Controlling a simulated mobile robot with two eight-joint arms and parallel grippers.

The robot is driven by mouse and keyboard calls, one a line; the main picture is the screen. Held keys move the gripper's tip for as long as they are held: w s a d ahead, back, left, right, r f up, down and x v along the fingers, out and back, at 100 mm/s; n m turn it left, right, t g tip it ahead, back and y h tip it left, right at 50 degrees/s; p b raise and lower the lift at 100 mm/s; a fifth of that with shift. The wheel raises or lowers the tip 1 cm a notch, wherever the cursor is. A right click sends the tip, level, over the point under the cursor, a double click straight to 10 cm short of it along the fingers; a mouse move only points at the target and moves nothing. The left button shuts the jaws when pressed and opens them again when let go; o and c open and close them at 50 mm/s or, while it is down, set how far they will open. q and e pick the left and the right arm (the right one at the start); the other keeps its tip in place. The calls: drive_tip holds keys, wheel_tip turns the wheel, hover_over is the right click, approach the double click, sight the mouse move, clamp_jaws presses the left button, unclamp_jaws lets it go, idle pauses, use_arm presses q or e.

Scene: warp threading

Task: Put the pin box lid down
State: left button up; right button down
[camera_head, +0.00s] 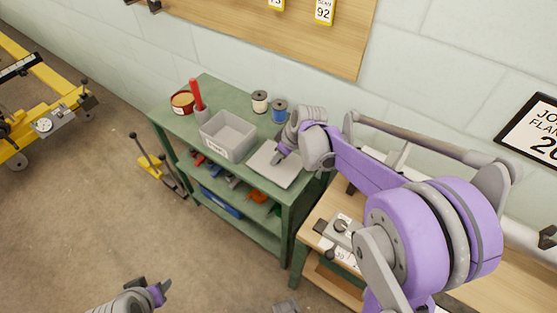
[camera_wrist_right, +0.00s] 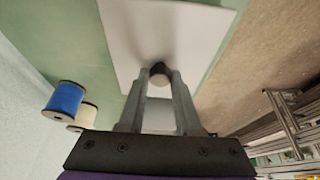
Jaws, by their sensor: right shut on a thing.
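The pin box lid is a flat pale grey-white plate (camera_head: 274,168) at the right end of the green cart's top. In the right wrist view the lid (camera_wrist_right: 195,35) fills the upper middle, with a round dark-and-grey knob (camera_wrist_right: 160,75) on it. My right gripper (camera_wrist_right: 160,82) is shut on the lid's knob; in the head view its fingers (camera_head: 281,155) reach down onto the lid. Whether the lid touches the cart top cannot be told. The open grey pin box (camera_head: 228,136) stands to the lid's left. My left gripper (camera_head: 161,291) is low in the head view, away from the cart.
The green cart (camera_head: 270,212) also bears a red tin (camera_head: 183,101), a red-handled tool in a cup (camera_head: 198,95), a white spool (camera_head: 260,101) and a blue spool (camera_head: 279,111). A wooden bench (camera_head: 312,225) stands close to its right.

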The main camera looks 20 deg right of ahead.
drive_tip(key=shift+f, duration=0.9)
drive_tip(key=shift+f, duration=0.15)
drive_tip(key=c, duration=0.6)
unclamp_jaws()
